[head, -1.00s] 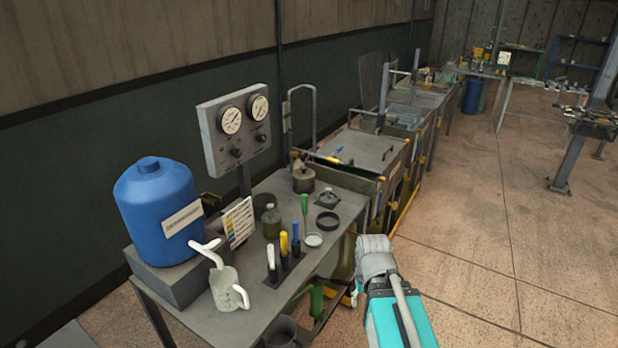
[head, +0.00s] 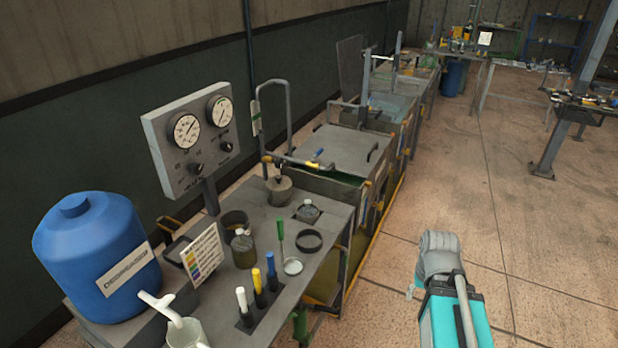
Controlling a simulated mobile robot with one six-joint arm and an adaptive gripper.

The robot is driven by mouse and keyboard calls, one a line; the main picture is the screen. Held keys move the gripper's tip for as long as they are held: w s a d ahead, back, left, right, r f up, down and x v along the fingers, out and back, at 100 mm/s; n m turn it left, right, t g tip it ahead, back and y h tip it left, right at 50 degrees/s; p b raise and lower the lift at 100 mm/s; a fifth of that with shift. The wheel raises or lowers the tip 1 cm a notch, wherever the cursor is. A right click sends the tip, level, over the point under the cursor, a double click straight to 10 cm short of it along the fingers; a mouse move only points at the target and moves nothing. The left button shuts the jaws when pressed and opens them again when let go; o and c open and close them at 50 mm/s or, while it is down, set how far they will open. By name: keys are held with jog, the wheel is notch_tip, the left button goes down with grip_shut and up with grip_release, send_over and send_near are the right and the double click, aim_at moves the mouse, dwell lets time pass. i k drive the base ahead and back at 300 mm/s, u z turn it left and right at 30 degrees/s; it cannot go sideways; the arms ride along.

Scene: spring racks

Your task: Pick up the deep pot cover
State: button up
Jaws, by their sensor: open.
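Several small round vessels stand on the grey bench. A squat dark pot with a knobbed cover (head: 279,184) stands at its far edge. A smaller knobbed grey cover (head: 308,211) sits on a dark square plate to its right. A lidded olive jar (head: 243,250) stands nearer. I cannot tell for certain which of these is the deep pot cover. My arm (head: 455,310) is at the lower right, over the floor and apart from the bench. My gripper itself does not show clearly; the arm seems to hide it.
The bench (head: 328,224) also holds a dark open pot (head: 235,220), a black ring (head: 308,241), a white dish (head: 292,266), an upright green-handled tool (head: 281,232) and several coloured handles. A blue drum (head: 92,240) and gauge panel (head: 190,135) stand left.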

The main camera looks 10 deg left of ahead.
aim_at(279, 187)
jog(key=i, duration=1.35)
jog(key=u, duration=0.75)
